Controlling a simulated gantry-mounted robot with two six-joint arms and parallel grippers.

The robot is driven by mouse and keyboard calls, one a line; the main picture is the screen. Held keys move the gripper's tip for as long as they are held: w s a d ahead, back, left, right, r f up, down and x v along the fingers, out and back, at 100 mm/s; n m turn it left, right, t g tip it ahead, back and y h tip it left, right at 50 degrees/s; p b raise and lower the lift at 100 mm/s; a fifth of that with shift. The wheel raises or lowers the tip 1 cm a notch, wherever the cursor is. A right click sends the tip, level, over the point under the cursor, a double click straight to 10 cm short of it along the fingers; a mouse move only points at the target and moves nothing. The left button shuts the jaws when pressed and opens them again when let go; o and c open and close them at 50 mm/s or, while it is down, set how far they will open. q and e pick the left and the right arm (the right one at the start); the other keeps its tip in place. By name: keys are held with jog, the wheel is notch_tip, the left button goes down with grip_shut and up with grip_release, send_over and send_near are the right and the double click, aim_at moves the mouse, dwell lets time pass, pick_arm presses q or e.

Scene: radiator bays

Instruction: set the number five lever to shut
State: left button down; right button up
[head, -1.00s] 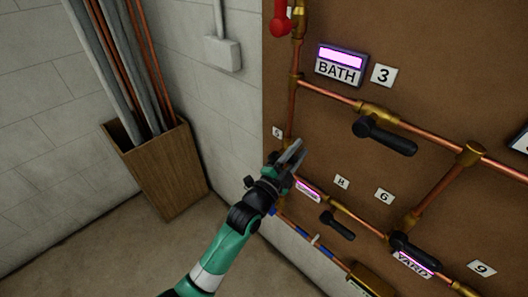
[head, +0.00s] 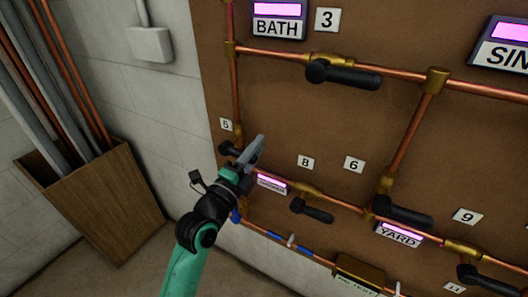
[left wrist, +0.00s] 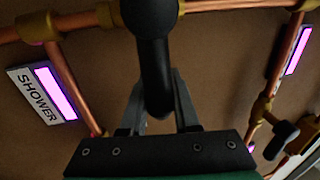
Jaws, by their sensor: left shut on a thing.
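The white tag 5 (head: 226,124) is on the brown board beside the left vertical copper pipe. Just below it is the number five lever, a black handle (head: 228,147) mostly hidden behind my left gripper (head: 254,148). In the left wrist view, the black lever (left wrist: 155,70) has a rounded end at the top and a shaft running down between the fingers of my left gripper (left wrist: 159,105). The fingers are shut on this shaft. My right gripper is not in view.
Other black levers are close by: one below tag 8 (head: 312,210), one below tag 3 (head: 345,76) and one above the YARD sign (head: 398,234). A wooden bin (head: 95,205) of pipes stands at left. A grey wall box (head: 150,44) is above.

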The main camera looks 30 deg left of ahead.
pick_arm(q)
jog(key=shift+f, duration=0.15)
jog(key=c, duration=0.7)
grip_release()
jog(key=shift+o, duration=0.2)
jog(key=s+f+p, duration=0.2)
jog(key=s+p, duration=0.1)
jog(key=s, duration=0.8)
jog(key=shift+s+a, duration=0.2)
jog(key=shift+a, duration=0.05)
